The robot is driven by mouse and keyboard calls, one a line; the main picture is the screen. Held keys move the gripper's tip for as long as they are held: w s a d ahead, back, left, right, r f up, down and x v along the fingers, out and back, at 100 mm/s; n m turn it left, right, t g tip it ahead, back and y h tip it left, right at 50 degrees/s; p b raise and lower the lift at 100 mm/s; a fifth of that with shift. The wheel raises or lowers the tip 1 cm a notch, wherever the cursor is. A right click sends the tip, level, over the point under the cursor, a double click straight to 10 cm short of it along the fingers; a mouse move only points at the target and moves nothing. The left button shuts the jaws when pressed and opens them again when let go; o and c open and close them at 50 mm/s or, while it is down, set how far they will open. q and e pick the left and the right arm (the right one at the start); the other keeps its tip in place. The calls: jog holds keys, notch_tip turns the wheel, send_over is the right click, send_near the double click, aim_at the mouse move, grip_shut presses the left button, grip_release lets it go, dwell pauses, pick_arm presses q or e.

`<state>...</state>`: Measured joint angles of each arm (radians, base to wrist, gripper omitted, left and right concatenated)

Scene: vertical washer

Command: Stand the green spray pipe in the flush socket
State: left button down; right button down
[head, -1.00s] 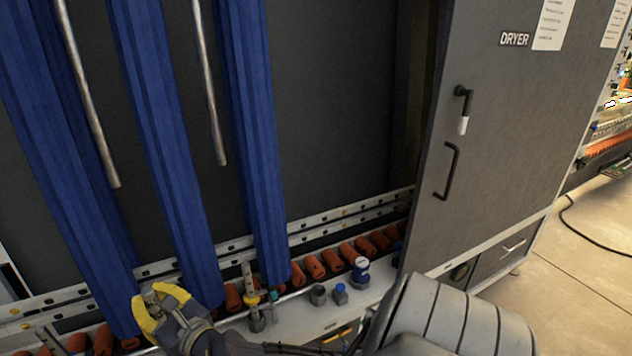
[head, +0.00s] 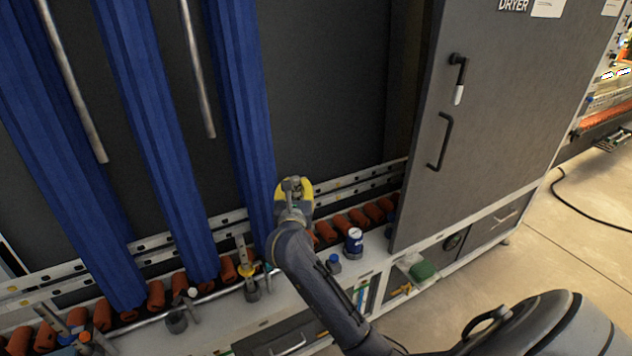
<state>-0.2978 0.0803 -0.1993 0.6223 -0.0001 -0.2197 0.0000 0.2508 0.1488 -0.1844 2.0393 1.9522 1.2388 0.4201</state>
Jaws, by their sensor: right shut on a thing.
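My right gripper (head: 293,190), with yellow fingers, is raised in front of the rightmost blue curtain's right edge, above the row of orange rollers. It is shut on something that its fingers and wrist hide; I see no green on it. A slim teal-green piece (head: 267,270) stands by the grey holder at the front ledge, partly behind my right arm. A pipe with a yellow collar (head: 246,266) stands upright in a grey socket (head: 252,291). Another grey socket (head: 176,322) is to its left. I cannot tell which socket is the flush one. My left gripper is not in view.
A white-topped piece (head: 192,300) stands beside the left socket. A blue-and-white can (head: 353,243) and a blue-capped piece (head: 334,264) stand on the ledge (head: 222,332). Blue curtains (head: 160,150) hang behind. The dryer door (head: 490,130) is at the right.

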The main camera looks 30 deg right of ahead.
jog(key=w+d+f+m+g+h, duration=0.3)
jog(key=d+m+g+h, duration=0.15)
jog(key=d, duration=0.25)
notch_tip(320, 180, down, 8)
dwell(0.9)
notch_tip(320, 180, down, 6)
jog(key=shift+s+a+f, duration=0.15)
dwell(3.8)
jog(key=c, duration=1.2)
grip_release()
jog(key=shift+f, duration=0.1)
jog(key=shift+c, duration=0.2)
jog(key=v, duration=1.2)
jog(key=shift+f, duration=0.1)
